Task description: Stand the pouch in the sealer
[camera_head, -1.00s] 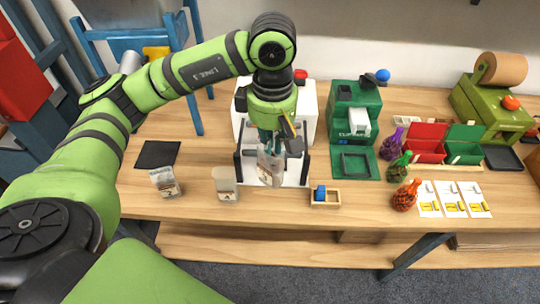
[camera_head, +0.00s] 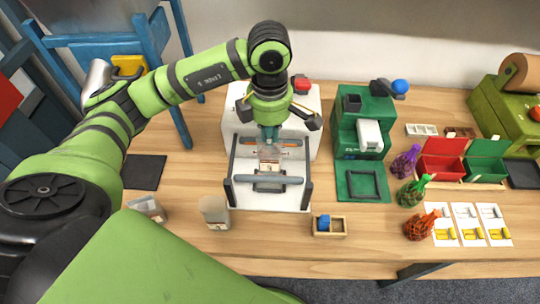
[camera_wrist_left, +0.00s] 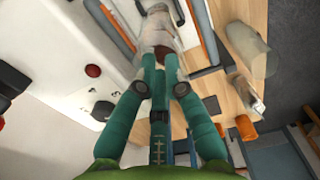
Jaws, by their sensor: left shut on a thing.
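My left gripper (camera_head: 268,138) is shut on the top of a clear pouch (camera_head: 270,164) with a pale label. The pouch hangs upright between the rear and front bars of the white sealer (camera_head: 243,197). I cannot tell whether its bottom touches the sealer's base. In the left wrist view, the gripper (camera_wrist_left: 160,68) points at the sealer with the pouch (camera_wrist_left: 157,32) at its fingertips, partly hidden by them. The sealer's white body (camera_wrist_left: 60,70) has a dark red button and a black knob. My right gripper is not in view.
Two more filled pouches stand left of the sealer, one near (camera_head: 214,210) and one farther left (camera_head: 147,208). A dark mat (camera_head: 144,172) lies behind them. A small wooden tray (camera_head: 329,233) with a blue block sits front right. A green machine (camera_head: 362,130) stands right of the sealer.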

